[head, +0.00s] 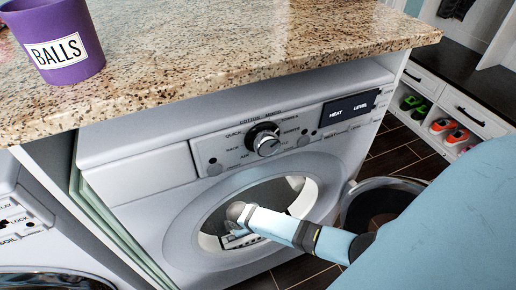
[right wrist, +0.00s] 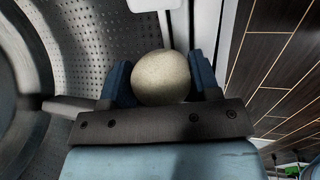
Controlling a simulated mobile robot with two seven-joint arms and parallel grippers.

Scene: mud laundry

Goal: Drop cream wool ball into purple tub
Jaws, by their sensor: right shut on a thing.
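The cream wool ball (right wrist: 161,80) sits between the two blue fingers of my right gripper (right wrist: 162,72) in the right wrist view. The gripper is shut on it. In the head view my right gripper (head: 238,236) is at the round door opening of the dryer, and the ball cannot be made out there. The purple tub (head: 72,72), labelled BALLS, stands upright on the granite counter at the upper left. Its inside is not visible. My left gripper is not in view.
The dryer (head: 140,171) stands under the speckled counter (head: 270,50), its round door (head: 352,200) swung open to the right. The perforated drum wall (right wrist: 95,45) is close to the gripper. Another machine (head: 25,225) stands at left. Shoes (head: 450,130) sit in a bench at right.

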